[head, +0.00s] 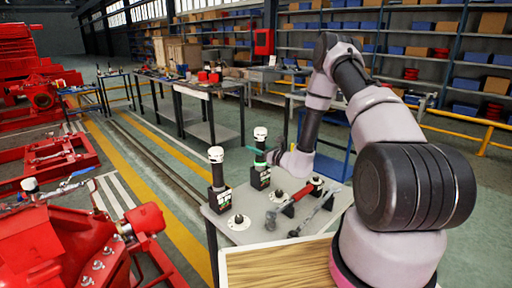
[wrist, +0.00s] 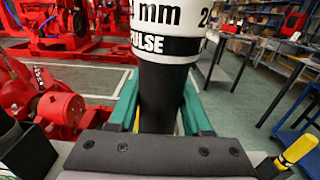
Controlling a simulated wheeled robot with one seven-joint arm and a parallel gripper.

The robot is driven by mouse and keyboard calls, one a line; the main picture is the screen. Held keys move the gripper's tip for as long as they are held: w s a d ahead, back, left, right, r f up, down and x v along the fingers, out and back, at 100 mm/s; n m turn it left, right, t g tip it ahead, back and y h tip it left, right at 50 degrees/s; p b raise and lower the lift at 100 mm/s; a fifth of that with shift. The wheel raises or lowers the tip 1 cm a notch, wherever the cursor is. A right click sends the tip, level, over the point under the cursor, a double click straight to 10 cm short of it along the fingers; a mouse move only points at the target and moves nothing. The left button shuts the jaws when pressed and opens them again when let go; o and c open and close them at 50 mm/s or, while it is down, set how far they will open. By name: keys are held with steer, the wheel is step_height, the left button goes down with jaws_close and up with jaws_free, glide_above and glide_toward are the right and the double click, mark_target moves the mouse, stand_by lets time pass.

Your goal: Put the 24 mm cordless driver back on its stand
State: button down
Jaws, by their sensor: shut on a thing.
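My gripper (head: 258,151) is shut on a dark driver with a white head (head: 260,134), held upright around its body. I cannot make out a separate stand for certain.
Round pale discs with dark centres (head: 238,221) lie on the table. Red machinery (head: 75,250) stands left, and a wooden board (head: 275,270) is in front.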

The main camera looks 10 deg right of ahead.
steer(key=shift+f, duration=0.45)
steer(key=shift+c, duration=1.3)
jaws_free()
steer(key=shift+f, duration=0.1)
steer(key=shift+s, duration=0.1)
steer(key=v, duration=1)
steer(key=shift+s+d, duration=0.2)
steer(key=shift+s, duration=0.1)
steer(key=shift+d, duration=0.1)
